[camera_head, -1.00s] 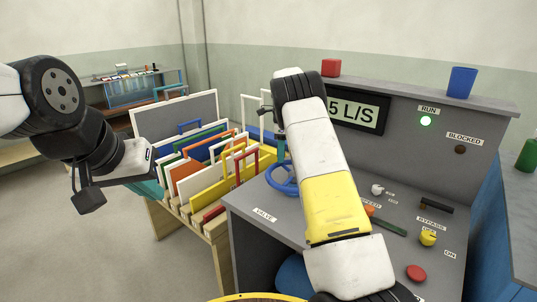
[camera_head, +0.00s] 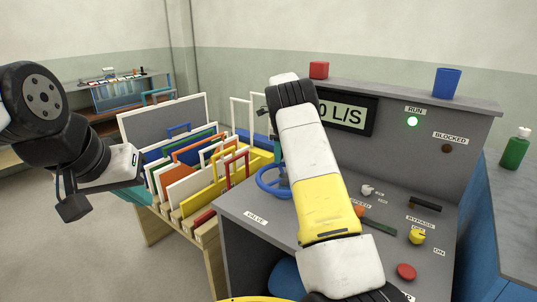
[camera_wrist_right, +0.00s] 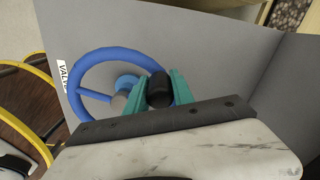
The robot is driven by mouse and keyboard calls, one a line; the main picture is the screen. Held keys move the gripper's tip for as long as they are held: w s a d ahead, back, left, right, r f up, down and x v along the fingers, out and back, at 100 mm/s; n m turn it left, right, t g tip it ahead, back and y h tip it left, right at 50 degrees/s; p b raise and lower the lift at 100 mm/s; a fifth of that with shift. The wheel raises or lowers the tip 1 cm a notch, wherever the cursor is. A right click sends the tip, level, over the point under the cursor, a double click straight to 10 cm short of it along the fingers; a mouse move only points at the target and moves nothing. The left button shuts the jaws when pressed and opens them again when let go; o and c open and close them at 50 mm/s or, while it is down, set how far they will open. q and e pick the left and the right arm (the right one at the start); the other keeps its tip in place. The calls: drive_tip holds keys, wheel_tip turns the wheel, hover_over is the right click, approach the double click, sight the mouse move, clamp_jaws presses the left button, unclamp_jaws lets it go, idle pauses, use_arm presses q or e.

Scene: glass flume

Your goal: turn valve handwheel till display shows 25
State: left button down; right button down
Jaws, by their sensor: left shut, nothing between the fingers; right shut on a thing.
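The blue valve handwheel (camera_head: 268,182) sits on the grey console beside the VALVE label, partly hidden by my right arm. The right wrist view shows its rim, spokes and hub (camera_wrist_right: 88,62). My right gripper (camera_wrist_right: 160,90) is shut on the black knob (camera_wrist_right: 159,88) at the wheel's rim, with a teal finger on each side. The display (camera_head: 345,116) reads "0 L/S" in its visible part; any digits further left are hidden by my arm. My left gripper (camera_head: 138,194) is shut and empty, away from the console at the left.
The green RUN lamp (camera_head: 412,122) is lit and the BLOCKED lamp (camera_head: 447,148) is dark. A red button (camera_head: 406,271) and a yellow knob (camera_head: 417,237) are on the console's right. A rack of coloured frames (camera_head: 190,200) stands left of the console.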

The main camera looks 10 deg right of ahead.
drive_tip(key=shift+d+r, duration=0.1)
drive_tip(key=shift+d, duration=0.05)
drive_tip(key=c, duration=1.1)
unclamp_jaws()
wheel_tip(320, 180, up, 8)
drive_tip(key=shift+f, duration=0.25)
drive_tip(key=shift+r, duration=0.1)
